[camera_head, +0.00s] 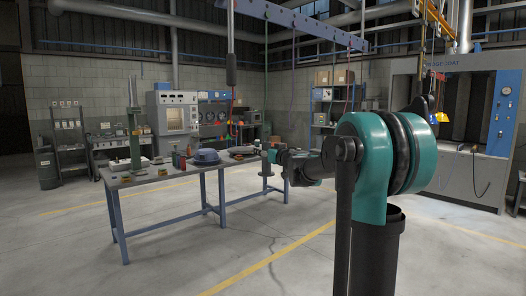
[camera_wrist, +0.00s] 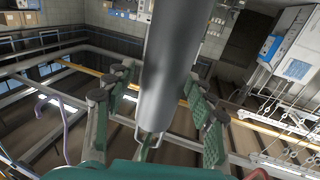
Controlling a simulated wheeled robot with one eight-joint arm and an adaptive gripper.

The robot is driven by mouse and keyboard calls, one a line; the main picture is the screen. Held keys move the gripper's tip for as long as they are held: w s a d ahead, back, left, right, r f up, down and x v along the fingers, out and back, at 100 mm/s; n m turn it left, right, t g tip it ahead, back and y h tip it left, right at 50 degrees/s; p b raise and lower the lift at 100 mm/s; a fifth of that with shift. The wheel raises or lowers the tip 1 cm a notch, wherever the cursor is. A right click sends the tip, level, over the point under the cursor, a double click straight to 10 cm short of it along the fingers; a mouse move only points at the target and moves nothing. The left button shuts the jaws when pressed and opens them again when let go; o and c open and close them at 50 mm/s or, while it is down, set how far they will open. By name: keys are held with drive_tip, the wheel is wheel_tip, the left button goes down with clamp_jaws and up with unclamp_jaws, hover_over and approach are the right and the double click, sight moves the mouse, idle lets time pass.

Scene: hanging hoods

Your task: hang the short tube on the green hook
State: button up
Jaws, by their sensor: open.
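The grey tube (camera_wrist: 167,75) fills the middle of the wrist view, with a thin wire loop (camera_wrist: 147,136) at its lower end in that picture. A green piece, which may be the green hook (camera_wrist: 149,146), shows at the loop; I cannot tell for sure whether the loop hangs on it. My gripper (camera_wrist: 160,100) is open, with its green-padded fingers on both sides of the tube and visible gaps between them.
A workbench (camera_head: 160,185) holds a blue basin (camera_head: 207,157) and other items. A grey booth (camera_head: 465,150) stands at the right. The floor in front is clear.

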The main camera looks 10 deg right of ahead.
drive_tip(key=v, duration=1)
drive_tip(key=s+d+f+m+t+h, duration=0.1)
drive_tip(key=s+d+f+m+h, duration=0.4)
drive_tip(key=d+h, duration=0.35)
drive_tip(key=s+d+f+m+g, duration=0.1)
drive_tip(key=s+f+g, duration=0.3)
drive_tip(key=s+f, duration=0.6)
drive_tip(key=s+d+f+m+g+h, duration=0.1)
drive_tip(key=s+f+g, duration=0.4)
drive_tip(key=f, duration=1.2)
drive_tip(key=s, duration=0.4)
drive_tip(key=shift+s+d, duration=0.4)
drive_tip(key=s+a+f+n+g+y, duration=0.1)
drive_tip(key=s+a+f, duration=0.1)
drive_tip(key=s+f, duration=0.1)
drive_tip(key=s+a+f+n+g+y, duration=0.1)
drive_tip(key=s+a+f+g, duration=0.1)
drive_tip(key=s, duration=0.3)
drive_tip(key=s+a+f+g+y, duration=0.1)
drive_tip(key=s+a+f, duration=0.2)
drive_tip(key=s+f, duration=0.2)
drive_tip(key=shift+s+a+f+n+g, duration=0.1)
drive_tip(key=shift+s+a+n+g, duration=0.05)
drive_tip(key=shift+n+g, duration=0.2)
drive_tip(key=shift+c, duration=0.3)
